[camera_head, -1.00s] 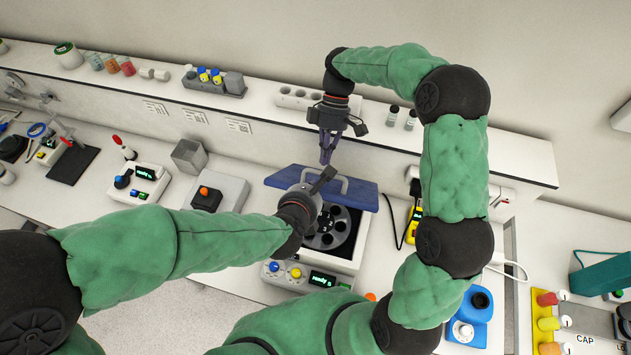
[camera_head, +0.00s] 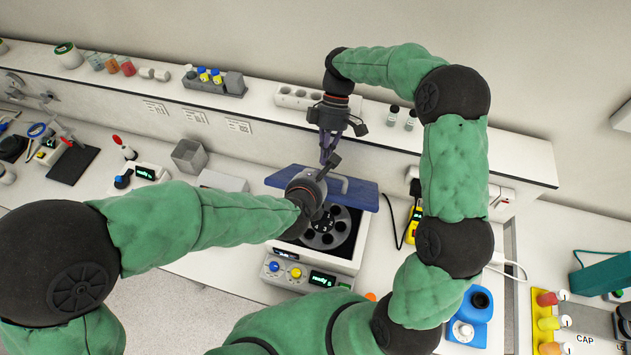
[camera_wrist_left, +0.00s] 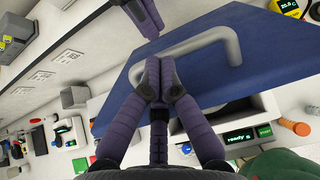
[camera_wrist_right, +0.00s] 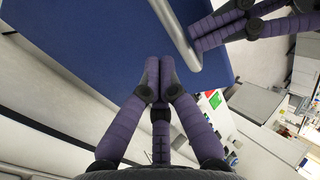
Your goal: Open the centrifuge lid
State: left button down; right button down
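The centrifuge (camera_head: 352,262) stands mid-bench with its blue lid (camera_head: 362,193) raised at the back. Its dark rotor (camera_head: 328,238) shows inside the bowl, partly hidden by my left arm. A grey bar handle (camera_wrist_left: 200,38) is fixed to the lid. My left gripper (camera_wrist_left: 154,78) has its fingertips together beside the near end of the handle; contact is unclear. The two grippers are close together.
A shelf (camera_head: 262,111) with racks and bottles runs behind the centrifuge. A yellow meter (camera_head: 414,225) and a blue device (camera_head: 466,318) stand to its right. A grey open box (camera_head: 189,156) and a small console (camera_head: 145,174) stand to its left.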

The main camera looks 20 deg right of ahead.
jog(key=c, duration=1.1)
grip_release()
